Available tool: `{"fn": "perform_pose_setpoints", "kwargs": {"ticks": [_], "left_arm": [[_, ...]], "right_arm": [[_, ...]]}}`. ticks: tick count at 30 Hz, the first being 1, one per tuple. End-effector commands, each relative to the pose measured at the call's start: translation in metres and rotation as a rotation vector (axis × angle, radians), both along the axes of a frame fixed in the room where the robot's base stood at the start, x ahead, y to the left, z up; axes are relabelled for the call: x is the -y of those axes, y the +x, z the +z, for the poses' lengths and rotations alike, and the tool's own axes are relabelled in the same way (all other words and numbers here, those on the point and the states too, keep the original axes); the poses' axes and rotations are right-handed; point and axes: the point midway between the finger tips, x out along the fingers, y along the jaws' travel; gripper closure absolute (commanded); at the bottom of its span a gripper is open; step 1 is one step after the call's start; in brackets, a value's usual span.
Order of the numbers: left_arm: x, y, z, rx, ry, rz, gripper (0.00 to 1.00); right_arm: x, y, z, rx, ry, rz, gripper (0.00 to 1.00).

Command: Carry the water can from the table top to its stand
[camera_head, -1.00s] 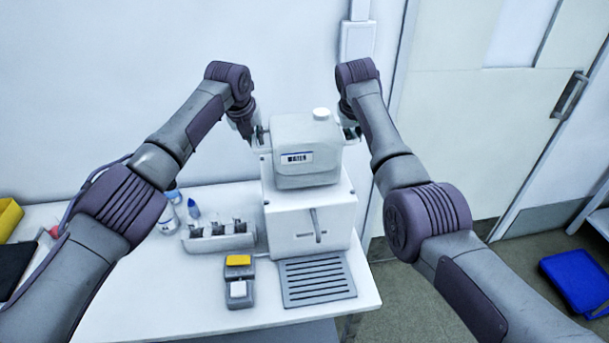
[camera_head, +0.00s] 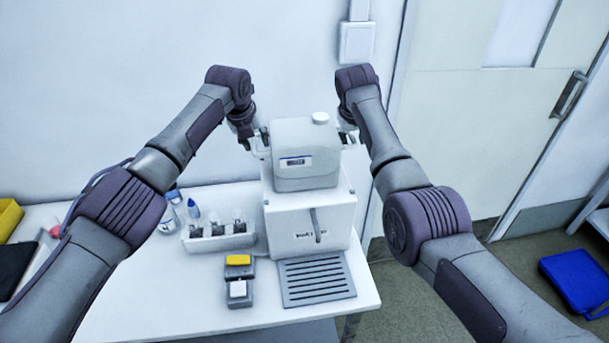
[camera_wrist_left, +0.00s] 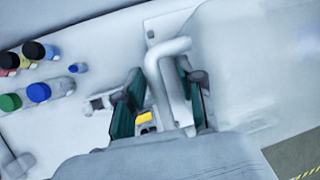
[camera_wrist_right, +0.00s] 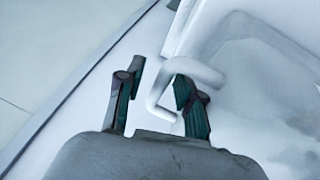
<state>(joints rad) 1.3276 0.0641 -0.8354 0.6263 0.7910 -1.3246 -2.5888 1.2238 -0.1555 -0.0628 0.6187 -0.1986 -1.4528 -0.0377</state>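The water can (camera_head: 304,178), a white rounded can with a round cap and a small dark label, sits upright on top of a white box-shaped stand (camera_head: 285,225). My left gripper (camera_head: 257,140) is at the can's left side. In the left wrist view its fingers are apart, with the white bent handle (camera_wrist_left: 167,75) between them. My right gripper (camera_head: 348,138) is at the can's right side. In the right wrist view its fingers are apart, with the other handle (camera_wrist_right: 203,74) reaching between them, close to the right finger. Contact with the handles cannot be told.
A grey slotted tray (camera_head: 316,280) lies in front of the stand. A small device with a yellow block (camera_head: 238,260) and a white rack of vials (camera_head: 218,240) are to its left. Bottles stand behind the rack. The wall is close behind; the table (camera_head: 368,280) ends just right of the stand.

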Motion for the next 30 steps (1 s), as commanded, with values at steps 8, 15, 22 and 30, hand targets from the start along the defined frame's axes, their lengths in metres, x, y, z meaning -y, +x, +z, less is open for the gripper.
{"fn": "perform_pose_setpoints", "kwargs": {"ticks": [8, 15, 22, 30], "left_arm": [[-0.004, -0.014, 0.035, 0.004, -0.001, 0.000, 0.62], [-0.008, -0.026, 0.062, 0.001, 0.000, 0.001, 0.62], [-0.009, -0.030, 0.069, -0.001, 0.000, 0.001, 0.62], [-0.009, -0.030, 0.069, -0.001, 0.000, 0.001, 0.62]], "right_arm": [[-0.001, 0.000, 0.000, 0.000, 0.002, 0.002, 0.62], [-0.001, 0.000, 0.000, 0.000, 0.002, 0.002, 0.62], [-0.003, -0.003, 0.010, 0.002, 0.002, 0.002, 0.62], [-0.010, -0.025, 0.059, 0.006, 0.003, 0.002, 0.62]]}}
